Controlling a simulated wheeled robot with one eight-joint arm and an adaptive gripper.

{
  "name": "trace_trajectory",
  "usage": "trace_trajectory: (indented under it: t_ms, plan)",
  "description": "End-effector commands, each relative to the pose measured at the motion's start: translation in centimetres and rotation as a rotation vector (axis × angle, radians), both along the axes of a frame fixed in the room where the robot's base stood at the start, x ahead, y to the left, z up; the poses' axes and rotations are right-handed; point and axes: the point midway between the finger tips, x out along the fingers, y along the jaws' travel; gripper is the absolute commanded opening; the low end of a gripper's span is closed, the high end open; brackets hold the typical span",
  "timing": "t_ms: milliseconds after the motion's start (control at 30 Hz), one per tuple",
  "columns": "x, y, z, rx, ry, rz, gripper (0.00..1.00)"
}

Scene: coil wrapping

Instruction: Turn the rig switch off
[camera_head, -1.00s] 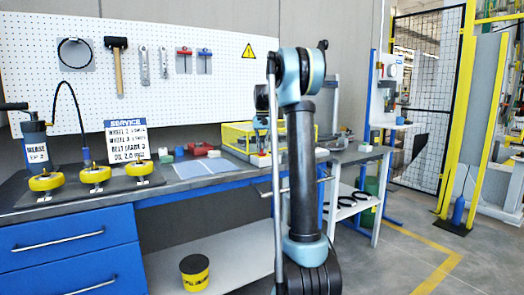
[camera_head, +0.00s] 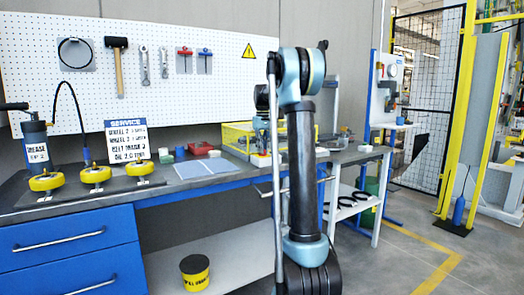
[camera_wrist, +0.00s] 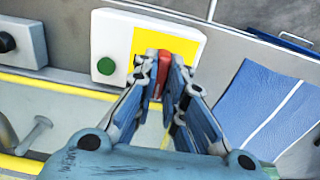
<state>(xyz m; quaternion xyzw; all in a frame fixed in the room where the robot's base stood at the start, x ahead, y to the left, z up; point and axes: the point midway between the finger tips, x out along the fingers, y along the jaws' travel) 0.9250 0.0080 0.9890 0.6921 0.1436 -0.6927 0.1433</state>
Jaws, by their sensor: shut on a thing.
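The rig switch box (camera_wrist: 113,35) is white with a yellow panel (camera_wrist: 190,43) and a round green button (camera_wrist: 106,66). It is in the upper middle of the wrist view. A red switch handle (camera_wrist: 163,68) stands out in front of the yellow panel. My gripper (camera_wrist: 167,76) has its fingers on both sides of the handle and is shut on it. The fingers hide part of the handle, so its exact angle is hard to tell. In the head view the white box (camera_head: 260,160) shows low behind my arm, which hides much of it.
The yellow-framed rig enclosure (camera_head: 237,136) stands around this spot on the bench. A blue-grey mat (camera_head: 201,169) lies left of the box, near a red object (camera_head: 201,148). A dark knob (camera_wrist: 6,42) on a grey block sits at the wrist view's left edge.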

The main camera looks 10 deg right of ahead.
Motion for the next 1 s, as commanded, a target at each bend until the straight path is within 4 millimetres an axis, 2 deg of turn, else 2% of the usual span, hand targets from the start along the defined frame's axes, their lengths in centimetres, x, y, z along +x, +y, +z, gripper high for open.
trace_trajectory:
  t_ms: [500,533,600,1000]
  plan:
    - [0.13,-0.05,0.03,-0.001,-0.004,0.017,0.00]
    - [0.13,-0.05,0.03,-0.001,-0.003,0.017,0.18]
    - [0.11,-0.04,0.03,-0.001,-0.003,0.016,0.31]
    - [0.03,-0.03,0.37,-0.001,-0.001,0.016,0.31]
